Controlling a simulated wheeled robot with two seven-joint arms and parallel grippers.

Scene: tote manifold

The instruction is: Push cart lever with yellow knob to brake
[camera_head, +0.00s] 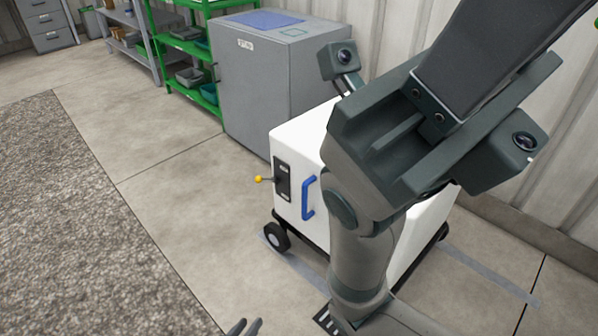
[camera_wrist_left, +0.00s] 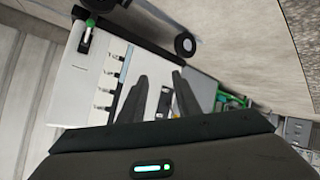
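The yellow knob (camera_head: 259,179) sits on the end of a short lever on the white cart (camera_head: 297,141). The lever sticks out to the left from a dark slotted plate (camera_head: 283,179) on the cart's face, beside a blue handle (camera_head: 308,197). My left gripper (camera_head: 244,328) shows only by its fingertips at the bottom edge of the head view, well below the knob and apart from it. In the left wrist view its two fingers (camera_wrist_left: 160,77) are apart with nothing between them. My right gripper is not seen.
My own arm parts hide much of the cart's right side. A grey cabinet (camera_head: 262,85) stands behind the cart, with a green shelf (camera_head: 187,45) to its left. Bare floor (camera_head: 175,215) lies left of the cart. A white unit with a panel (camera_wrist_left: 112,82) shows in the wrist view.

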